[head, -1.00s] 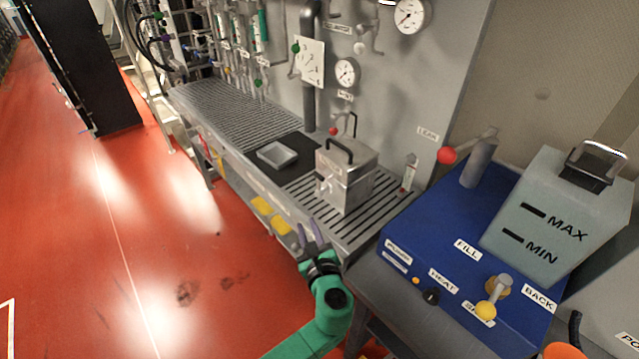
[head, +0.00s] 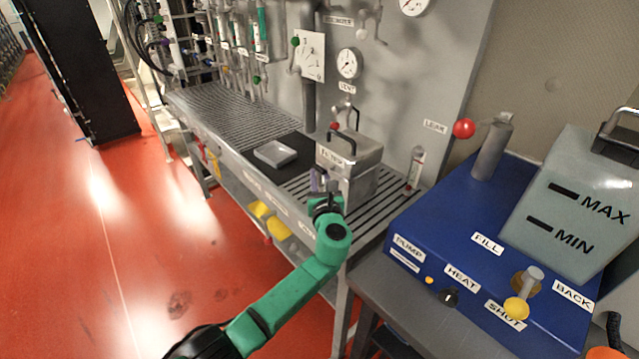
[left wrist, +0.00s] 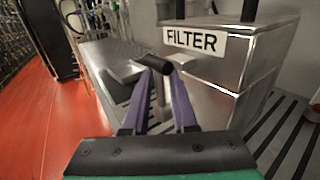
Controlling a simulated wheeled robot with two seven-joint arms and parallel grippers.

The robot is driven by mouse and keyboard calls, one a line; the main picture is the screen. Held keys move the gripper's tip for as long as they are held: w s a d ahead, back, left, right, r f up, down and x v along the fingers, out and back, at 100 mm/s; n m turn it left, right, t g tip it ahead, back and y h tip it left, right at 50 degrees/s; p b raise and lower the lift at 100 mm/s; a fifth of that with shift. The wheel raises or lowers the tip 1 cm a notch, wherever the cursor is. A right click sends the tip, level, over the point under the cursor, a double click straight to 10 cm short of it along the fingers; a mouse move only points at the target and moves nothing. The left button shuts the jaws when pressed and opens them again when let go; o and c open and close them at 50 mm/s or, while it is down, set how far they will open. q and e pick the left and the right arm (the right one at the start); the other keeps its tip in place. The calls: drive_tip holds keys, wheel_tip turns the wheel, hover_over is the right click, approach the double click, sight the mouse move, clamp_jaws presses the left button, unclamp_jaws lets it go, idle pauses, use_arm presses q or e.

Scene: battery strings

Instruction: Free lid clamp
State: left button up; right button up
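The metal filter box (head: 362,157) stands on the slatted bench, with its lid on. Its front label reads FILTER in the left wrist view (left wrist: 215,88). The lid clamp's black grip (left wrist: 152,64) sticks out from the box's front, just beyond my fingertips. My left gripper (head: 320,178) is at the box's front left side. In the left wrist view its purple fingers (left wrist: 160,78) are apart, with a gap between them, and their tips reach the clamp's grip. Whether they touch it I cannot tell.
A grey tray (head: 275,153) lies on a black mat left of the box. Pipes and gauges line the wall behind. Red floor is clear at left.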

use_arm(q)
clamp_jaws()
idle(1.4)
